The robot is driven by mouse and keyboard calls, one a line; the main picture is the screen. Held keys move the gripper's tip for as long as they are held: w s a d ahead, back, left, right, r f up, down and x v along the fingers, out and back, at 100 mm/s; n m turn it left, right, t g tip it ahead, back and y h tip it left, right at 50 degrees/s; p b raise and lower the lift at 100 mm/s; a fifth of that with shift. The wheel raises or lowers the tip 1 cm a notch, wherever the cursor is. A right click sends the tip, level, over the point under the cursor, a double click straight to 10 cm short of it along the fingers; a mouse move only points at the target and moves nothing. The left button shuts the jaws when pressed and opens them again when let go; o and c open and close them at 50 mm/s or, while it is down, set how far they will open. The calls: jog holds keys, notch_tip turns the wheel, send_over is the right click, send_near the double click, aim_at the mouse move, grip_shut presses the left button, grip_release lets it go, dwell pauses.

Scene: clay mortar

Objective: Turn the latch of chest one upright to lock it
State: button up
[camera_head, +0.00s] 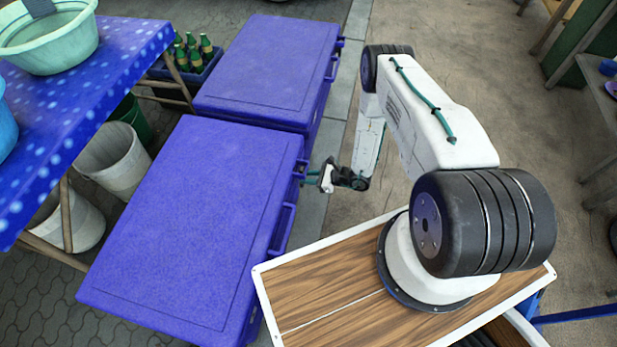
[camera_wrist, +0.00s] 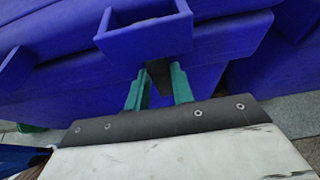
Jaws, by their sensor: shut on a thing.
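Two blue lidded chests stand in a row in the head view, a near one (camera_head: 200,220) and a far one (camera_head: 270,65). Both lids are down. No mark shows which is chest one. My gripper (camera_head: 303,175) is at the right side of the near chest, by its far corner. In the wrist view, the teal fingers of my gripper (camera_wrist: 158,88) are closed around a dark, narrow latch (camera_wrist: 158,73) below a blue bracket (camera_wrist: 145,38) on the chest. Much of the latch is hidden between the fingers, and its exact tilt cannot be told.
A blue handle (camera_head: 283,228) juts from the near chest's side. A table with a spotted blue cloth (camera_head: 110,55) and a basin (camera_head: 50,40) stands left, with buckets (camera_head: 112,160) below. A bottle crate (camera_head: 190,75) sits behind. Paved floor (camera_head: 330,120) lies open right of the chests.

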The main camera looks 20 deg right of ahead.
dwell(0.4)
jog(key=o, duration=1)
jog(key=shift+v, duration=3.9)
